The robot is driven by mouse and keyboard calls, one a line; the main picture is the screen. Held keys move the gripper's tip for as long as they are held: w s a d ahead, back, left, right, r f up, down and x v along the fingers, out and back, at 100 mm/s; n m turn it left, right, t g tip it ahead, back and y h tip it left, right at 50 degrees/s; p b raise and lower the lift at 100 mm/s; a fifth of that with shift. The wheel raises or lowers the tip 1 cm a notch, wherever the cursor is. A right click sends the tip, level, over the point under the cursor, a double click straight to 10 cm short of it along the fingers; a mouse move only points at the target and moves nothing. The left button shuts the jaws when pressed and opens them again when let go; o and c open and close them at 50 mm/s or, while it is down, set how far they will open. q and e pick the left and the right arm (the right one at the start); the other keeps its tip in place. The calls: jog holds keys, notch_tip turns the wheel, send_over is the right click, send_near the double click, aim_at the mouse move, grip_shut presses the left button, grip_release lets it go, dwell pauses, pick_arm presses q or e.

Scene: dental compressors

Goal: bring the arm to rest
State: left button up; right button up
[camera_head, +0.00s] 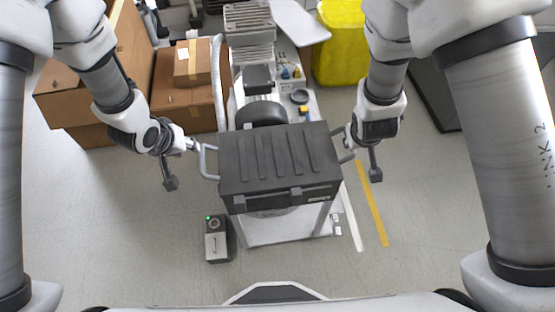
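A black ribbed case (279,160) with a grey handle on each side is in the middle of the head view, at the front of the compressor. My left gripper (195,146) is at the case's left handle (208,162). Its fingertips are too small to show whether they grip the handle or only touch it. My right gripper (347,147) is at the right handle (341,146). Its fingers are partly hidden and their opening is unclear.
The compressor (249,25) stands behind the case. Cardboard boxes (185,103) are at the back left and a yellow bin (340,45) is at the back right. A small grey device (217,245) with a green light is on the floor.

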pick_arm(q)
jog(key=s+a+f+g, duration=0.2)
jog(key=s+f, duration=0.5)
jog(key=s, duration=0.4)
jog(key=s+a+f+m+g+y, duration=0.1)
jog(key=s+a+f+g, duration=0.1)
jog(key=s+f, duration=0.6)
jog(key=s+a, duration=0.1)
jog(key=s, duration=0.3)
jog(key=shift+a+g, duration=0.15)
jog(key=shift+g, duration=0.25)
pick_arm(e)
jog(key=s+d+f+m+g+y, duration=0.1)
jog(key=s+f+g, duration=0.1)
jog(key=s+f, duration=0.5)
jog(key=s+d+f+m+g, duration=0.1)
jog(key=s+f, duration=0.7)
jog(key=s, duration=0.8)
jog(key=shift+d+g+y, duration=0.4)
jog(key=shift+d+g, duration=0.15)
jog(key=shift+g, duration=0.25)
pick_arm(q)
jog(key=shift+s, duration=0.1)
pick_arm(e)
jog(key=shift+s, duration=0.1)
jog(key=shift+c, duration=0.3)
